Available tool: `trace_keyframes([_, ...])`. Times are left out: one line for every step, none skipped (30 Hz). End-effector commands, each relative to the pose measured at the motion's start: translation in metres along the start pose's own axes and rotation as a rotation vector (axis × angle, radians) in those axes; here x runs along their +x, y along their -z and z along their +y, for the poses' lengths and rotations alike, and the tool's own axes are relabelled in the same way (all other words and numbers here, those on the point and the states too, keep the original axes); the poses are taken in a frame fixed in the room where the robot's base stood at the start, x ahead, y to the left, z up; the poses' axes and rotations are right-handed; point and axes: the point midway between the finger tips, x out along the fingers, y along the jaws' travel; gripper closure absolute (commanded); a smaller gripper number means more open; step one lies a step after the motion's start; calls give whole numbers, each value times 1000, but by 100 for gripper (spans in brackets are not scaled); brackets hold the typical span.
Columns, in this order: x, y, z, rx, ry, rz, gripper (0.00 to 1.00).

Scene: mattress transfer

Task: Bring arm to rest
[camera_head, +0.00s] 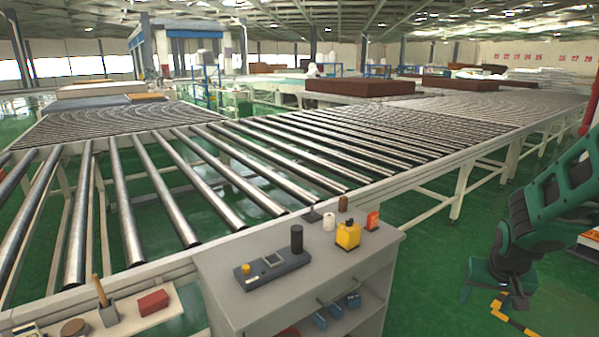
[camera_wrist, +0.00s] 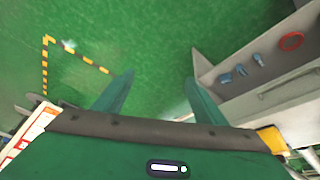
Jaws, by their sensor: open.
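My arm hangs at the right of the head view, with my gripper (camera_head: 490,290) low over the green floor, right of the grey cabinet (camera_head: 222,290). In the wrist view my gripper (camera_wrist: 160,88) shows two green fingers spread apart with only floor between them. It is open and empty. The cabinet (camera_wrist: 265,98) stands to the right of the fingers in that view, with a gap between it and the right finger at the tip.
A yellow device (camera_head: 347,236), a control box (camera_head: 272,268) and small items stand on the cabinet top. Blue objects (camera_head: 337,310) sit on its shelf. A long roller conveyor (camera_head: 270,165) lies behind. Yellow-black tape (camera_wrist: 45,70) marks the floor. Open floor lies below my gripper.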

Motion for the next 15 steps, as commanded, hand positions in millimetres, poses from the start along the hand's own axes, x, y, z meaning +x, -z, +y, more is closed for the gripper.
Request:
trace_keyframes([-17, -9, 8, 17, 1, -20, 35])
trace_keyframes([-25, -16, 12, 23, 1, -37, 35])
trace_keyframes([-36, -26, 18, 32, 1, -61, 35])
trace_keyframes([-44, -33, 22, 39, 1, -78, 35])
trace_keyframes([-52, -40, 26, 46, 1, -94, 35])
trace_keyframes([-63, -51, 30, 55, 2, -117, 35])
trace_keyframes([-71, -59, 34, 63, 3, -135, 35])
trace_keyframes([-79, -67, 38, 70, 4, -151, 35])
trace_keyframes([-90, -78, 41, 79, 7, -174, 35])
trace_keyframes([-98, -87, 44, 86, 8, -190, 35])
trace_keyframes([-106, -95, 47, 93, 10, -207, 35])
trace_keyframes([-116, -107, 51, 102, 13, -229, 35])
trace_keyframes([-123, -116, 53, 107, 16, -246, 35])
trace_keyframes([-130, -125, 55, 113, 18, -262, 35])
trace_keyframes([-139, -136, 57, 121, 22, -282, 35])
